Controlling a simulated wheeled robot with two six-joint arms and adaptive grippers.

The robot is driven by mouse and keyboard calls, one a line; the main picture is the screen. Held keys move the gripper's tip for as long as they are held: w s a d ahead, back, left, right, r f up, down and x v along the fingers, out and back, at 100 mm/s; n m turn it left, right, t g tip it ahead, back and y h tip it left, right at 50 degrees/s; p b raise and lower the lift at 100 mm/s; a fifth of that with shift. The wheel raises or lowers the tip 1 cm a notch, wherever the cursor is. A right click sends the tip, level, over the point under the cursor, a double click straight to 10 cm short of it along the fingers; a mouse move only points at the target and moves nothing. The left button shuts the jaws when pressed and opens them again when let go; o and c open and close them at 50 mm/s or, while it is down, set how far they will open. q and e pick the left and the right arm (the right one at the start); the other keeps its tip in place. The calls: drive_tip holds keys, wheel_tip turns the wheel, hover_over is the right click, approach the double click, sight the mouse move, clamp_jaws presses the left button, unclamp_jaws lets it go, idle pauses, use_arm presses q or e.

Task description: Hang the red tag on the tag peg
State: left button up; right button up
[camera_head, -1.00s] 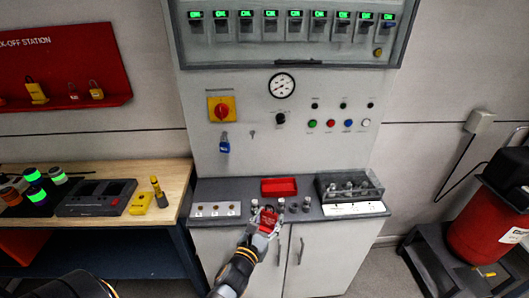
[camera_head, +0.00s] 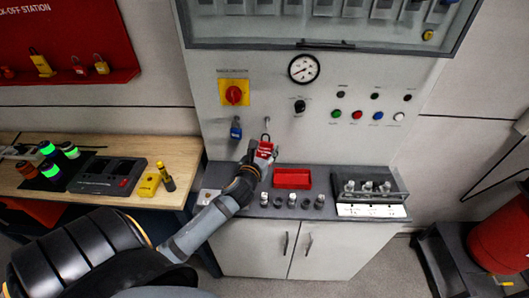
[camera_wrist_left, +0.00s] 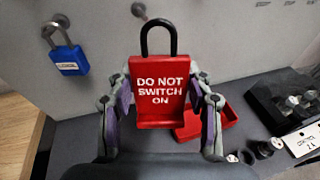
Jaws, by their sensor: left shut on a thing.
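The red tag (camera_wrist_left: 160,92) reads "DO NOT SWITCH ON" and has a black loop at its top. My left gripper (camera_wrist_left: 160,100) is shut on its sides and holds it upright, facing the wrist camera. In the head view the red tag (camera_head: 264,149) is in front of the panel's lower part, with my left gripper (camera_head: 257,153) around it. A bare metal peg (camera_wrist_left: 138,10) juts from the panel above and left of the loop; the peg (camera_head: 267,121) is small in the head view. The loop appears apart from the peg. My right gripper is out of view.
A blue padlock (camera_wrist_left: 67,60) hangs on another peg to the left, below the red-yellow rotary switch (camera_head: 234,93). Below the tag are the grey ledge (camera_head: 235,207), an empty red tray (camera_head: 292,186), several small knobs and a dark rack (camera_head: 397,184).

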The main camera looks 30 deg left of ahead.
use_arm(q)
drive_tip(key=shift+w+a+f, duration=0.1)
drive_tip(key=shift+w+a, duration=0.25)
drive_tip(key=shift+w, duration=0.3)
drive_tip(key=shift+w+a+b, duration=0.15)
drive_tip(key=shift+w+b, duration=0.05)
drive_tip(key=shift+b, duration=0.1)
drive_tip(key=shift+w+a+f+b, duration=0.1)
drive_tip(key=shift+w+a+b, duration=0.45)
drive_tip(key=shift+w, duration=0.4)
drive_tip(key=w, duration=0.1)
drive_tip(key=w+a, duration=0.2)
drive_tip(key=shift+f+b, duration=0.3)
drive_tip(key=shift+b, duration=0.1)
drive_tip(key=shift+w+f, duration=0.1)
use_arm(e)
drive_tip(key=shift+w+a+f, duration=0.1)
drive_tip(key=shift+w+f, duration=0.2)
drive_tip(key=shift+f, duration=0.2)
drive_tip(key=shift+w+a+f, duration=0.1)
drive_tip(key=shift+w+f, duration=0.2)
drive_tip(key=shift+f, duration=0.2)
